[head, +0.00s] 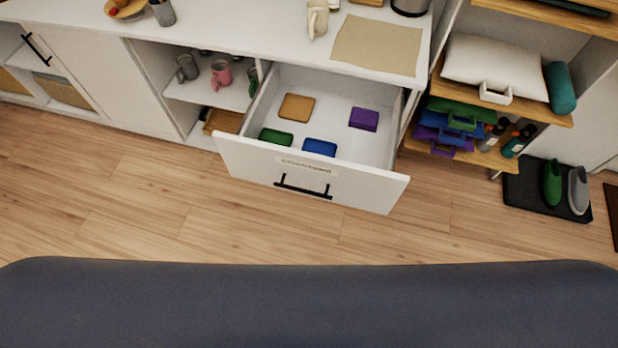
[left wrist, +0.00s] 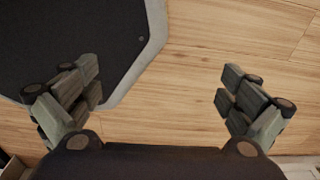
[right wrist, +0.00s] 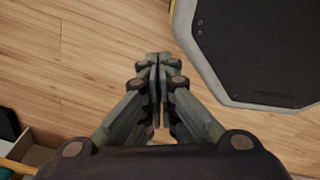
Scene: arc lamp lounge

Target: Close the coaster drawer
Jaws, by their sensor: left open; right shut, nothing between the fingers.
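The coaster drawer (head: 236,156) is pulled well out of the white cabinet. Its white front carries a label (head: 306,165) and a black bar handle (head: 303,187). Inside lie a tan coaster (head: 297,107), a purple one (head: 364,119), a green one (head: 276,137) and a blue one (head: 319,147). Neither gripper shows in the head view. In the left wrist view my left gripper (left wrist: 162,85) is open and empty above the wood floor. In the right wrist view my right gripper (right wrist: 155,62) is shut with nothing in it, also above the floor.
The floor (head: 190,210) in front of the drawer is clear. The countertop (head: 240,30) holds a placemat (head: 376,45) and a cream jug (head: 317,20). Left of the drawer are shelves with mugs (head: 221,73). A rack with a pillow (head: 495,70) and a shoe mat (head: 525,185) stand right.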

